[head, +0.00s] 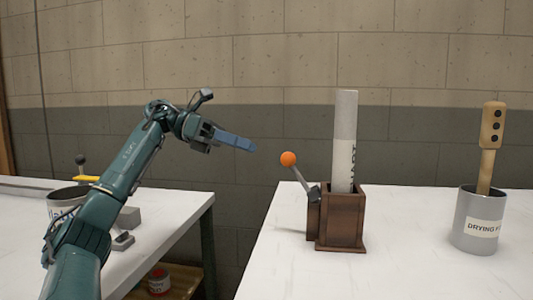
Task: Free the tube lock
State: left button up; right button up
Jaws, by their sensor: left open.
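A white tube (344,140) with dark lettering stands upright in a brown block-shaped holder (342,222) on the right-hand table. A lock lever (303,184) with an orange ball knob (288,158) is on the holder's left side and leans up to the left. My left gripper (236,142) is open and empty. It is in the air above the gap between the tables, left of the orange knob and apart from it. My right gripper is not in view.
A grey can (474,230) labelled "DRYING" holds a wooden-handled tool (490,140) at the right. The left table (170,225) carries a pot (67,198) partly behind my arm. A red-and-white can (159,280) sits on a low shelf. A gap separates the tables.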

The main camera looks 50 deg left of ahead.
pick_arm(q)
jog(key=shift+v, duration=1.6)
